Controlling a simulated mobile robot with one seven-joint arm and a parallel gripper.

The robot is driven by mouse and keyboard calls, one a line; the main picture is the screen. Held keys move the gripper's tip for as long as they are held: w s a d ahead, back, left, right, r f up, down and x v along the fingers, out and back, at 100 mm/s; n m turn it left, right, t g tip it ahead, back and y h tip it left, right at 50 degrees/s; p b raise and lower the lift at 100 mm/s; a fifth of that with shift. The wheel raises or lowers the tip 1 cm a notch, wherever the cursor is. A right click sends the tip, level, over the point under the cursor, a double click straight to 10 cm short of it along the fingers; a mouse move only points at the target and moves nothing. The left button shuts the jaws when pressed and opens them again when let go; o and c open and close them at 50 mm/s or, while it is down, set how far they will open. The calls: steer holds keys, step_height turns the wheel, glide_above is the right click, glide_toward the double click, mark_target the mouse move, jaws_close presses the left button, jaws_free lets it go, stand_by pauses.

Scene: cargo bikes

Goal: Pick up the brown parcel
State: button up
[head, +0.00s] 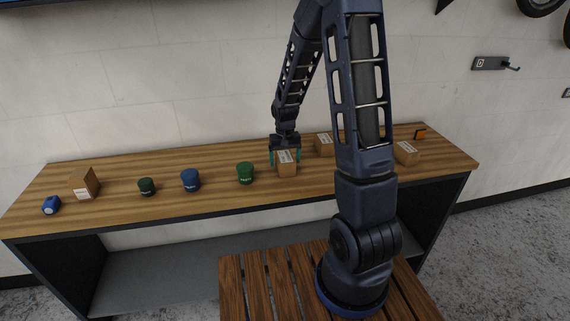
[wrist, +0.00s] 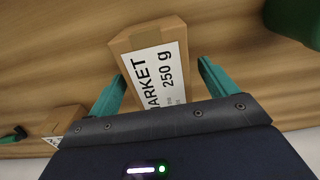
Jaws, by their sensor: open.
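A brown parcel (head: 288,170) with a white label stands on the wooden bench top, under my gripper (head: 284,154). In the wrist view the same parcel (wrist: 176,30) shows a label reading "MARKET 250 g". My gripper (wrist: 162,80) is open, with one teal finger on each side of the parcel and a visible gap at the right finger. The dark gripper body hides the parcel's lower part in the wrist view. Other brown boxes stand on the bench: one at the left (head: 83,184), one behind right (head: 324,144) and one at the right (head: 406,153).
A green tin (head: 245,173) stands close left of the parcel, then a blue tin (head: 190,180) and a dark green tin (head: 147,187). A blue object (head: 51,205) lies at the left end. A small orange and black item (head: 420,134) sits at the back right.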

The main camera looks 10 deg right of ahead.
mark_target(285, 156)
steer(key=c, duration=1.2)
steer(key=shift+c, duration=0.2)
step_height(285, 156, up, 20)
